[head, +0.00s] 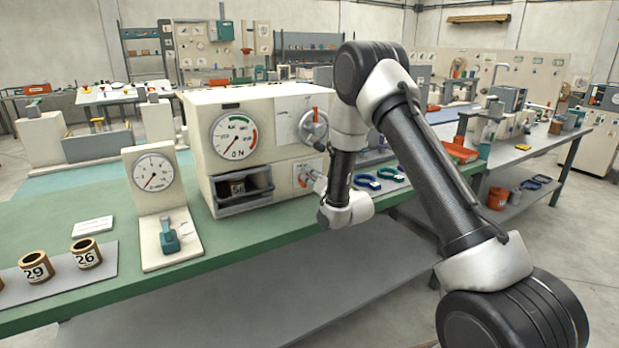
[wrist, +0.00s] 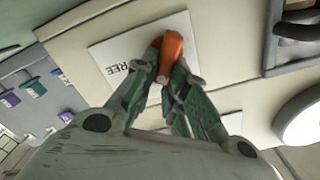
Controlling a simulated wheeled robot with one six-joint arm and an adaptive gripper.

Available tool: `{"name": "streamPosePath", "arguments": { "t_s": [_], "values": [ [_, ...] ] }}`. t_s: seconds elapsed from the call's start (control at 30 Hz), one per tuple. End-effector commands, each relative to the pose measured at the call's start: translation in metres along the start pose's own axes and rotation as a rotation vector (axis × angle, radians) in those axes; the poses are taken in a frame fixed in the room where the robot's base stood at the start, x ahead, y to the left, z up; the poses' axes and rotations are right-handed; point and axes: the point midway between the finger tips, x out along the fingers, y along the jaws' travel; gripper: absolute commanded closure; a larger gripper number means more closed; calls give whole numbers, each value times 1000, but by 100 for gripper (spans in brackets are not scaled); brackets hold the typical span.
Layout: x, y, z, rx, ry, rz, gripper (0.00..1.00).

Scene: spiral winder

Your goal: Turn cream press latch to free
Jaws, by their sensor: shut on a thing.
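The cream press (head: 205,120) stands on the green bench, with a round dial and a dark opening in its front. Its orange latch (wrist: 171,50) sits on a white plate (wrist: 118,48) on a cream face. The latch also shows in the head view (head: 303,179), low on the right of the press front. My gripper (wrist: 177,80) is shut on the latch, with one finger on each side of it. The word FREE, partly readable, is on the plate beside the latch. Other lettering is hidden by my fingers. In the head view my gripper is small and partly hidden by my arm.
A handwheel (head: 314,126) sits above the latch on the press. A small gauge stand (head: 153,176) with a teal lever is to the left. Numbered rings (head: 36,267) lie on a grey mat at front left. Blue and green clamp-like pieces (head: 367,182) lie right of the press.

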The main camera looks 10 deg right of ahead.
Motion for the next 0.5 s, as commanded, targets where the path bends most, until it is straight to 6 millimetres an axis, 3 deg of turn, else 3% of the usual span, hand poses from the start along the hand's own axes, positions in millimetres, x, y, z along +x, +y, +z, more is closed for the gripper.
{"name": "streamPosePath", "arguments": {
  "t_s": [0.5],
  "values": [
    [0,11,2,488,1,2,100]
  ]
}}
